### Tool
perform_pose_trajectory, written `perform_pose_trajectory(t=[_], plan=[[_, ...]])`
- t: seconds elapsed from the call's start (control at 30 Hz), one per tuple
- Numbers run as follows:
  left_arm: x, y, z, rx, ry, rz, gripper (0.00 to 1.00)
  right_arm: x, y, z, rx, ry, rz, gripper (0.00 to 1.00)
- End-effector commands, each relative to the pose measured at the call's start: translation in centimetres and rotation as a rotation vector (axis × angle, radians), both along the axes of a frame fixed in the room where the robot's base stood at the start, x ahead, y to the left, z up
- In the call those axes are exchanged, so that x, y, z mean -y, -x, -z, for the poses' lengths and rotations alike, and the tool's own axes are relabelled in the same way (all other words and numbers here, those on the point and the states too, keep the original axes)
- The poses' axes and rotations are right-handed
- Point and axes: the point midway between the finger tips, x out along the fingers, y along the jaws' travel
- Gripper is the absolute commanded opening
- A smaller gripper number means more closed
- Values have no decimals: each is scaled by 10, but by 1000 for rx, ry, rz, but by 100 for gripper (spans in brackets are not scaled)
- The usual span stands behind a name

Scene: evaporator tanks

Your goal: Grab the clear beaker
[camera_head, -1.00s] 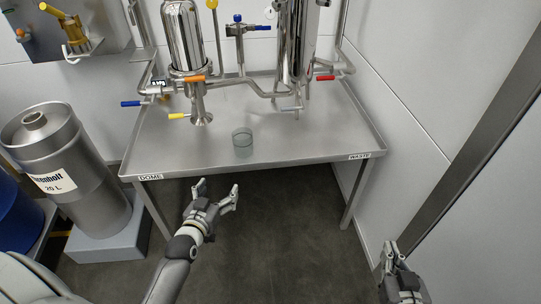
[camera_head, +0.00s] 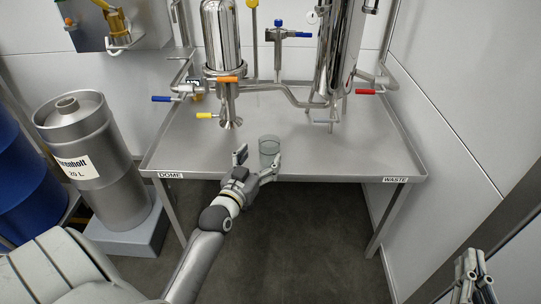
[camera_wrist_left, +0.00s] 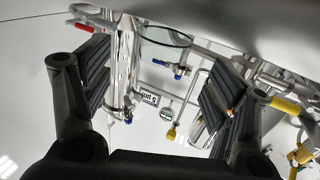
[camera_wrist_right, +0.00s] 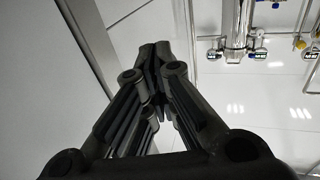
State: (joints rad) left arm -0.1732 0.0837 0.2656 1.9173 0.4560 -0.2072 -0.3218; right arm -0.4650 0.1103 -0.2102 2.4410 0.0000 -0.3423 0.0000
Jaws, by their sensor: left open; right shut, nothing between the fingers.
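The clear beaker (camera_head: 269,150) stands upright near the front edge of the steel table (camera_head: 330,160). My left gripper (camera_head: 258,161) is open at the table's front edge, with its fingertips just in front of the beaker. One finger is to the beaker's left, and the other overlaps its lower right in the head view. I cannot tell whether they touch. In the left wrist view, a curved clear rim, apparently the beaker's (camera_wrist_left: 165,42), shows between the open fingers. My right gripper (camera_head: 470,258) is shut and empty at the lower right, away from the table.
Steel tanks (camera_head: 222,40) and pipes with coloured valve handles stand over the table's back. A funnel-like outlet (camera_head: 230,122) hangs left of the beaker. A steel keg (camera_head: 90,150) and blue drum (camera_head: 25,180) stand at left. The table is clear right of the beaker.

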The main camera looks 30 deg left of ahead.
Motion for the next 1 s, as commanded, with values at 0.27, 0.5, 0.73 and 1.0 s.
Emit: perform_pose_trajectory(t=[0.27,0.5,0.73,1.0], plan=[[-4,-20,1,-1,1,0,79,-3,1,-21,116,-31,-6,0],[-6,-30,2,-1,0,0,79,-4,4,-37,205,-55,-12,0],[-10,-46,2,0,1,-1,79,-6,15,-67,379,-103,-23,0],[-14,-66,2,-1,1,-1,79,-5,32,-97,558,-154,-32,0]])
